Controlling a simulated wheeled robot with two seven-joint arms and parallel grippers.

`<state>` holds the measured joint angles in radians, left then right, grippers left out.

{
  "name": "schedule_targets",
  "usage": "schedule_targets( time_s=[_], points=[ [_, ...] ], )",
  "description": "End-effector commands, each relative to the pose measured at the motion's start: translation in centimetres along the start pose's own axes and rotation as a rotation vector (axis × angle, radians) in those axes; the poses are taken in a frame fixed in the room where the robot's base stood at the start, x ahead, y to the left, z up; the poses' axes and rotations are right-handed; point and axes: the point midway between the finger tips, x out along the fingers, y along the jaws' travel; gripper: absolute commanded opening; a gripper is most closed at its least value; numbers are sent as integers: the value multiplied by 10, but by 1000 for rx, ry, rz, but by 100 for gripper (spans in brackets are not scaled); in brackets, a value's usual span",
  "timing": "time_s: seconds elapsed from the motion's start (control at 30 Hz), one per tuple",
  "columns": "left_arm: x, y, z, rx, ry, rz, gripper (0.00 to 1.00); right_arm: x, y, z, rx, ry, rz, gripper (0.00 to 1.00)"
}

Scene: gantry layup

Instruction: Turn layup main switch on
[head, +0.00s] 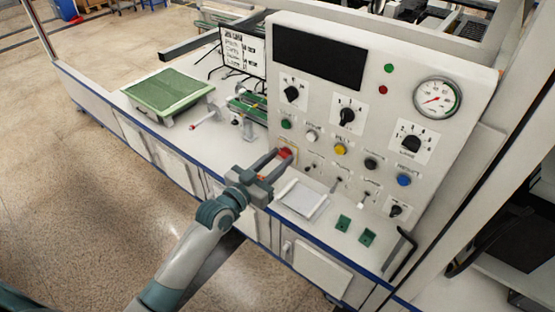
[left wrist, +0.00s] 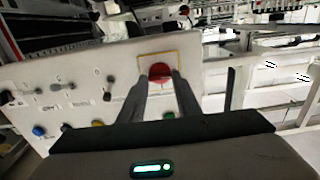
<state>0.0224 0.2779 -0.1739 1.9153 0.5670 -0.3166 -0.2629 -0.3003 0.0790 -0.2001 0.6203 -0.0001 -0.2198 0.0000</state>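The light grey control panel (head: 318,120) stands upright on the bench. A red knob (head: 286,153) sits at its lower left edge. In the left wrist view the red knob (left wrist: 160,72) has a yellow square border and lies between my fingertips. My left gripper (head: 278,158) is open in front of the panel, its two fingers pointing at the knob, one on each side. I cannot tell whether the fingers touch it. The label by the knob is too small to read. My right gripper is not in view.
Black rotary selectors (head: 347,115), several coloured buttons (head: 341,149) and a round gauge (head: 437,99) are on the panel. A white tray (head: 301,199) and green pieces (head: 343,222) lie on the bench below. A green-topped box (head: 168,89) stands at left.

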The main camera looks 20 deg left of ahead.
Motion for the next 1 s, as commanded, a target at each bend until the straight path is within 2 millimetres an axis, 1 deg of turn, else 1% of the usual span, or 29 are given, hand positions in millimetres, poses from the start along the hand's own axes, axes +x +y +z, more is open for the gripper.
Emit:
schedule_targets(
  time_s=[0.03,0.07,0.1,0.37,0.57,0.77,1.0],
  points=[
    [0,0,0,0,0,0,17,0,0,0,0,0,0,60],
    [0,0,0,0,0,0,10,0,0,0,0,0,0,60],
    [0,0,0,0,0,0,7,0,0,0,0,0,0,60],
    [0,0,0,12,0,0,7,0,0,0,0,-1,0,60],
    [0,0,0,65,0,0,7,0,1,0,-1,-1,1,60],
    [0,0,0,178,0,0,7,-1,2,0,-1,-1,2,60],
    [0,1,-1,378,1,0,7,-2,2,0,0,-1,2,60]
  ],
)
